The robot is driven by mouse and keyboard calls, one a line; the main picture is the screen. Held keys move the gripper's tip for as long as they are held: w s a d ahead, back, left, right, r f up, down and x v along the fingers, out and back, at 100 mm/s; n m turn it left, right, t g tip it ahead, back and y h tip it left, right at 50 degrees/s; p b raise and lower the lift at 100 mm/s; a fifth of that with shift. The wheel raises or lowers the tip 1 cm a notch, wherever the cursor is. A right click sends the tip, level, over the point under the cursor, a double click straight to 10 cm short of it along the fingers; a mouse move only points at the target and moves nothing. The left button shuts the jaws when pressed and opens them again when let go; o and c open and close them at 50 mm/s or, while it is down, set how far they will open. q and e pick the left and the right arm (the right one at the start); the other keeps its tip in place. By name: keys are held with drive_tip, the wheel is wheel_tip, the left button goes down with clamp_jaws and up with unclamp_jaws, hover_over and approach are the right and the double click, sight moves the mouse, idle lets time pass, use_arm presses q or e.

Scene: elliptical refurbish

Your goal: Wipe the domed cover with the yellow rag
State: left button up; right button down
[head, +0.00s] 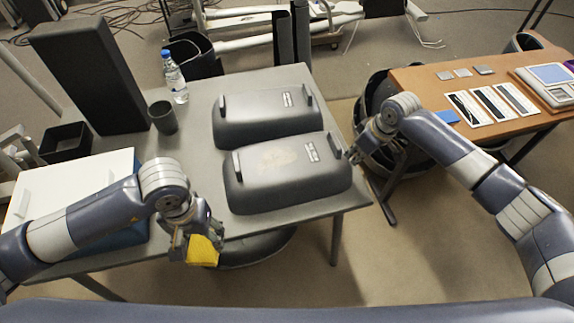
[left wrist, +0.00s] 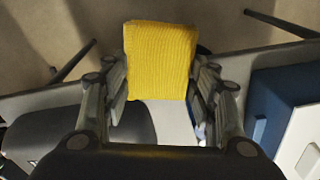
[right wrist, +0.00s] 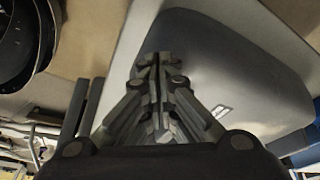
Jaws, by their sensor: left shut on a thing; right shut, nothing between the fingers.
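Two dark grey domed covers lie on the grey table. My left gripper (head: 195,240) is shut on the yellow rag (head: 204,250), in front of the table's near edge and left of the nearer cover. The yellow rag (left wrist: 160,60) also fills the space between the fingers in the left wrist view. My right gripper (head: 352,154) is shut and empty at the right end of the nearer cover. A dark cover (right wrist: 225,75) shows beyond it in the right wrist view.
The grey table (head: 215,192) also holds a bottle (head: 175,78), a dark cup (head: 163,117), a tall dark box (head: 90,75), a black open box (head: 66,144) and a white-topped blue case (head: 75,185). A wooden table (head: 425,80) with cards and a scale stands right.

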idle(0.4)
use_arm(q)
drive_tip(key=w+d+n, duration=0.3)
drive_tip(key=w+d, duration=0.1)
drive_tip(key=w, duration=0.1)
drive_tip(key=w+d+n, duration=0.3)
drive_tip(key=w+d, duration=0.1)
drive_tip(key=w, duration=0.2)
drive_tip(key=w+d+n, duration=0.2)
drive_tip(key=w+d, duration=0.2)
drive_tip(key=w, duration=0.1)
drive_tip(key=shift+w+d+n, duration=0.2)
drive_tip(key=shift+w+n, duration=0.1)
drive_tip(key=shift+n, duration=0.1)
drive_tip(key=w+d+r+n, duration=0.6)
drive_tip(key=w+d+n, duration=0.2)
drive_tip(key=w+d, duration=0.15)
drive_tip(key=n, duration=0.1)
hover_over(295, 154)
drive_tip(key=shift+s+f, duration=0.1)
drive_tip(key=shift+f, duration=2.65)
drive_tip(key=shift+f, duration=0.95)
